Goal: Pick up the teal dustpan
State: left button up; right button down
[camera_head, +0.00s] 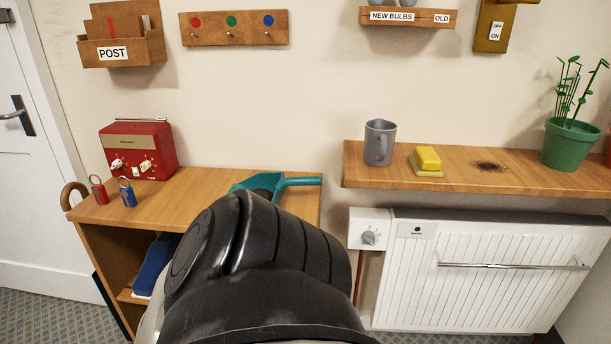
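The teal dustpan (299,182) lies on the right part of the wooden cabinet top, near the wall. Its handle points right, toward the cabinet's right edge. A large black arm link of mine stands in front of it and hides its lower part. Something dark shows at the pan, and I cannot tell whether it is part of my arm. No gripper fingers are visible, and I cannot tell whether anything touches the dustpan.
The cabinet top (185,197) also holds a red radio (140,150) and red (99,190) and blue (127,193) key-tagged items. Right, a wall shelf (460,180) carries a grey mug (380,142), yellow sponge (428,158) and potted plant (569,143). A white radiator (480,290) hangs below.

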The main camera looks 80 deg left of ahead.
aim_at(270, 186)
jog(key=u, duration=1.95)
jog(key=i, duration=0.1)
jog(key=u, duration=0.05)
